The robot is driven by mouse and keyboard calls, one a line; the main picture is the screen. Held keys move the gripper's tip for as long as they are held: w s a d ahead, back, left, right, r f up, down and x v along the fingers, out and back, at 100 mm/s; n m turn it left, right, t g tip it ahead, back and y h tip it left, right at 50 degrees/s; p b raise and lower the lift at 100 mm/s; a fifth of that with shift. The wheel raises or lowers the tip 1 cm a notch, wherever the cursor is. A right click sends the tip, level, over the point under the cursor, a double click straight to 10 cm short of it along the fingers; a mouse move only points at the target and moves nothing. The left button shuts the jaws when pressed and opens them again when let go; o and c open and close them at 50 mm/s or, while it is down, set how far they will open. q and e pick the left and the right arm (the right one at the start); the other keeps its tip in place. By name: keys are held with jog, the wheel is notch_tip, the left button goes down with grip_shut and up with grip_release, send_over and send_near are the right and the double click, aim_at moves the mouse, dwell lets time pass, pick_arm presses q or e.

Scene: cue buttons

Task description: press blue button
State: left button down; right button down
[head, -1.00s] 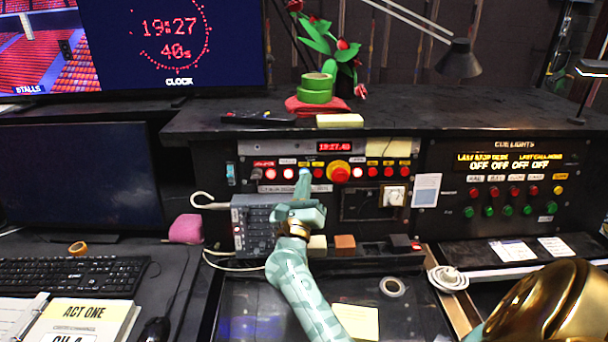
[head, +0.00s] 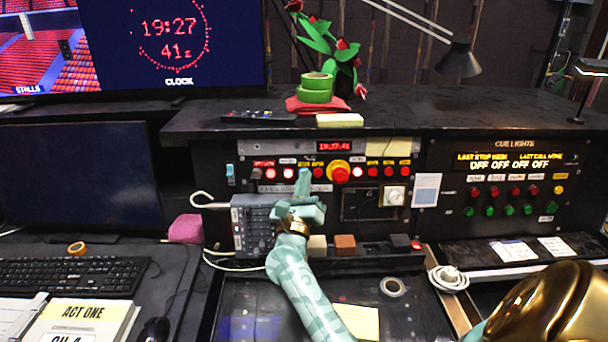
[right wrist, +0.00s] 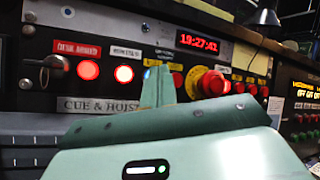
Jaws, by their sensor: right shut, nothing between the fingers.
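My right gripper (head: 304,190) is shut and empty, fingers pointing up and away at the row of lit buttons on the middle control panel. Its fingertips overlap the place between the white-lit button on the left and the red ones on the right. The blue button is mostly hidden behind them. In the right wrist view a small blue patch (right wrist: 147,74) shows at the left edge of the shut fingertips (right wrist: 158,78), and it looks like part of this button. I cannot tell whether the fingertips touch it. My left gripper is not in view.
A large red knob on a yellow base (head: 338,171) is close to the right of the fingertips. A grey box (head: 252,224) with a cable sits below left. The cue lights panel (head: 510,185) is further right.

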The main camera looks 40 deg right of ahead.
jog(key=shift+d+r, duration=0.25)
jog(key=shift+r, duration=0.25)
dwell(0.7)
jog(key=shift+a+f, duration=0.1)
jog(key=shift+a, duration=0.05)
jog(key=shift+f, duration=0.15)
jog(key=shift+s+f, duration=0.1)
jog(key=shift+s+a+r+p, duration=0.15)
jog(key=shift+s+a+p, duration=0.55)
jog(key=shift+s+a, duration=0.2)
jog(key=shift+s+a+r+p, duration=0.1)
jog(key=shift+s+a+p, duration=0.55)
jog(key=shift+s+a, duration=0.25)
